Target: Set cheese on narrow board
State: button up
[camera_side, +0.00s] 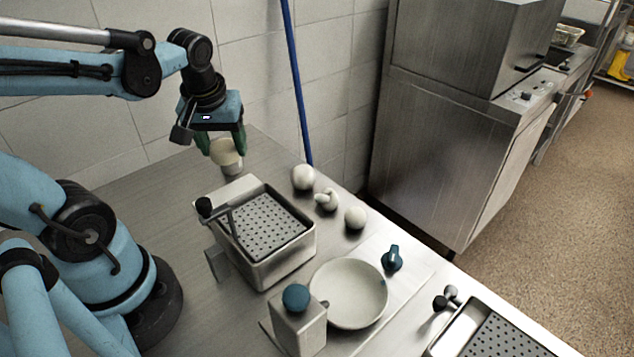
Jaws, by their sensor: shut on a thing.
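My gripper (225,147) is at the upper left, pointing down with its green fingers shut on a cream, round piece that looks like the cheese (226,153). The piece is behind and left of the near perforated basket.
A metal perforated basket (305,250) with a black-knobbed handle stands mid-counter. Several whitish round items, including a ball (303,177), lie to its right. In front are a pale bowl (349,292), a teal-topped metal box (301,330) and a blue knob-like item (392,259). Another basket (463,327) is lower right.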

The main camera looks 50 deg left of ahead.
jog(key=shift+s+a+f, duration=0.2)
jog(key=shift+a, duration=0.1)
jog(key=shift+f, duration=4.25)
jog(key=shift+f, duration=0.55)
jog(key=o, duration=1.3)
jog(key=shift+c, duration=0.2)
jog(key=shift+r, duration=4)
jog(key=w+d+r+m+t+h, duration=0.1)
jog(key=w+d+r+m+t, duration=0.1)
jog(key=d+m, duration=0.2)
jog(key=w+d+r+m+t+h, duration=0.1)
jog(key=d+m+t, duration=0.1)
jog(key=d+m, duration=0.3)
jog(key=shift+w+d+r+t, duration=0.35)
jog(key=shift+d+t, duration=0.05)
jog(key=shift+d, duration=0.65)
